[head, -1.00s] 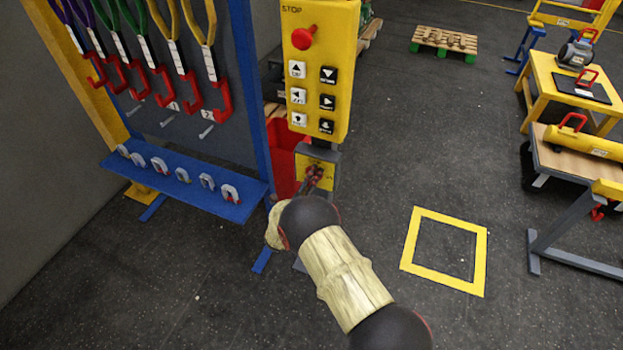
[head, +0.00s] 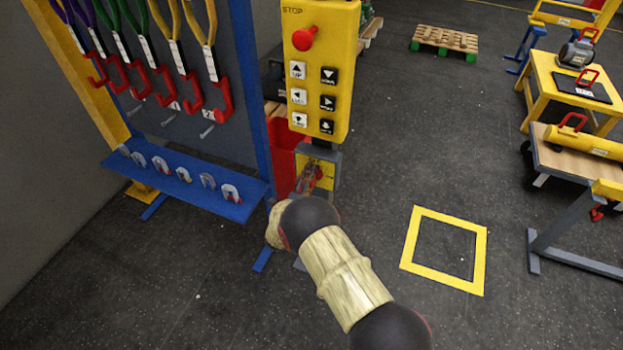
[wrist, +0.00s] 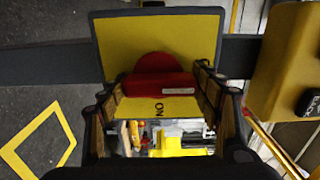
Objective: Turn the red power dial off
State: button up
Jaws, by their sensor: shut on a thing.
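The red power dial (wrist: 158,66) sits on a yellow plate (wrist: 205,40) on a grey box under the button panel. In the wrist view its grip bar lies crosswise between my two fingers, with an inverted "ON" marking (wrist: 160,108) beside it. My gripper (wrist: 158,86) is shut on the ends of this bar. In the head view my gripper (head: 309,181) is at the yellow plate (head: 328,158), and the dial is mostly hidden behind it. The dial's exact pointing is hard to read.
The yellow button panel (head: 342,70) with a red stop button (head: 304,38) stands just above. A blue rack (head: 190,190) with hanging slings and shackles is close on the left. The floor right of the post is clear around a yellow square (head: 420,246).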

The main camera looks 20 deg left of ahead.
jog(key=o, duration=1.2)
jog(key=s, duration=0.8)
jog(key=s+a, duration=0.1)
jog(key=s, duration=0.3)
jog(key=shift+f, duration=0.1)
